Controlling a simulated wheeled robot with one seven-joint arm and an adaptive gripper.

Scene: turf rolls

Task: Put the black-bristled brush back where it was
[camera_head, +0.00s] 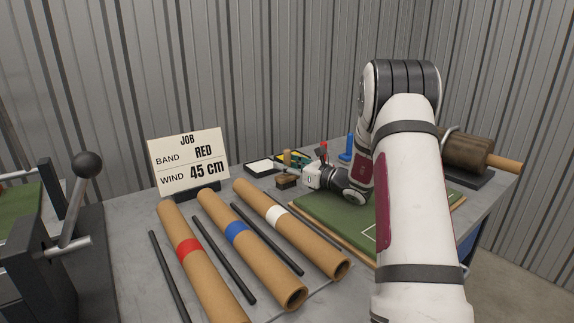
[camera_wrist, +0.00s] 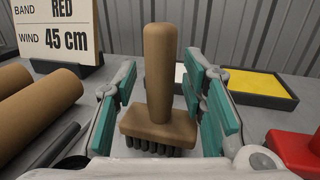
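The brush (camera_wrist: 160,85) has a tan wooden handle and head with black bristles. In the wrist view it is upright, bristles down, between the two teal-padded fingers of my gripper (camera_wrist: 160,95). Gaps show between the pads and the handle on both sides, so the gripper looks open around it. The bristle tips are partly hidden by the gripper body, and I cannot tell whether they touch the table. In the head view the tan handle (camera_head: 287,157) shows at my gripper (camera_head: 285,165), left of the white wrist housing.
White (camera_wrist: 238,82) and yellow (camera_wrist: 280,84) trays lie behind the brush. A red object (camera_wrist: 297,152) is at right. Cardboard tubes (camera_head: 240,245) and black rods lie in front; the job sign (camera_head: 189,160) stands left; green turf (camera_head: 330,218) is at right.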

